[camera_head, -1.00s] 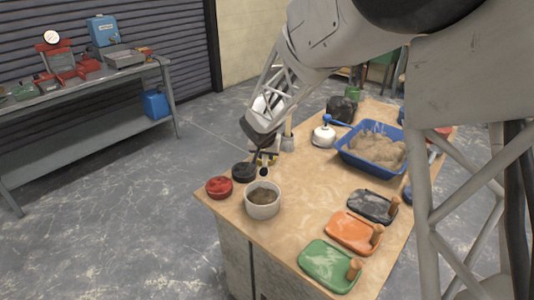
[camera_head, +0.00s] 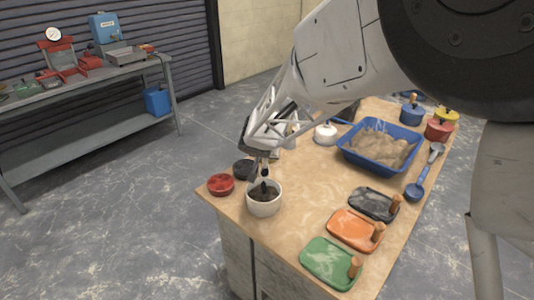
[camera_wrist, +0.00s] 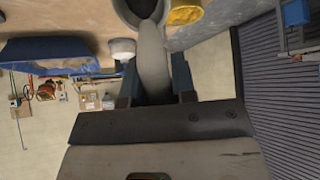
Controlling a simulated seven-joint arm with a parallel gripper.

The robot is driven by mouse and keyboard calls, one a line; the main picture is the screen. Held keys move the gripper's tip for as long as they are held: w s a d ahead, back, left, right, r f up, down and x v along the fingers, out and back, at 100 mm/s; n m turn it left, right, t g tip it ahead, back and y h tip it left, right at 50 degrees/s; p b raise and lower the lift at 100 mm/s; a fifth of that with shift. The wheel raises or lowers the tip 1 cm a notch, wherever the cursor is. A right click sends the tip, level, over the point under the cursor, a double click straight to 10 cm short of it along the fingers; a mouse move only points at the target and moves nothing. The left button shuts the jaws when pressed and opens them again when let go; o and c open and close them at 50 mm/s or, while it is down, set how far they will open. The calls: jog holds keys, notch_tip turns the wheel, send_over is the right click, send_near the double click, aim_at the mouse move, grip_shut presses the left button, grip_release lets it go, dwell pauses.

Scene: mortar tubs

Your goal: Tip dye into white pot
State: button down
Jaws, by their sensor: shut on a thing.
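The white pot (camera_head: 264,208) stands near the table's left corner in the head view, with dark material inside. My gripper (camera_head: 264,155) is above it, shut on a small dark scoop (camera_head: 265,172) that hangs down, its tip (camera_head: 264,187) at the pot's mouth. Whether the tip touches the contents is unclear. In the wrist view my gripper (camera_wrist: 157,85) has a pale grey handle (camera_wrist: 152,55) between its fingers, leading to a rounded rim with a dark inside, cut off at the top edge. A red dish (camera_head: 221,185) and a black dish (camera_head: 244,169) sit left of the pot.
A blue tray (camera_head: 352,156) of sandy material and a white lidded container (camera_head: 325,134) stand farther back. The table between pot and floats is clear.

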jog(key=shift+s+a+r+t+h, duration=0.15)
jog(key=shift+s+t+h, duration=0.1)
jog(key=shift+s+t, duration=0.4)
jog(key=shift+s+a+t+h, duration=0.2)
jog(key=shift+s+t, duration=0.2)
jog(key=shift+t, duration=0.5)
jog(key=shift+s+a+r+t+h, duration=0.1)
jog(key=shift+s+t+h, duration=0.15)
jog(key=shift+s+t, duration=0.4)
dwell(0.4)
jog(key=shift+d, duration=0.2)
dwell(1.1)
jog(key=shift+d+r+m+g, duration=0.25)
jog(key=shift+d+m+g, duration=0.1)
jog(key=shift+g, duration=0.45)
jog(key=shift+s+d+r+g, duration=0.15)
jog(key=shift+s+r+g, duration=0.15)
jog(key=shift+g, duration=0.5)
jog(key=shift+s+a+r+g+y, duration=0.15)
jog(key=shift+g+y, duration=0.15)
jog(key=shift+g, duration=0.15)
jog(key=shift+s+a+r+g+y, duration=0.15)
jog(key=shift+g+y, duration=0.15)
jog(key=shift+g, duration=0.15)
jog(key=shift+a+r+g+y, duration=0.3)
jog(key=shift+a+g, duration=0.25)
jog(key=shift+g, duration=0.15)
jog(key=shift+g, duration=0.4)
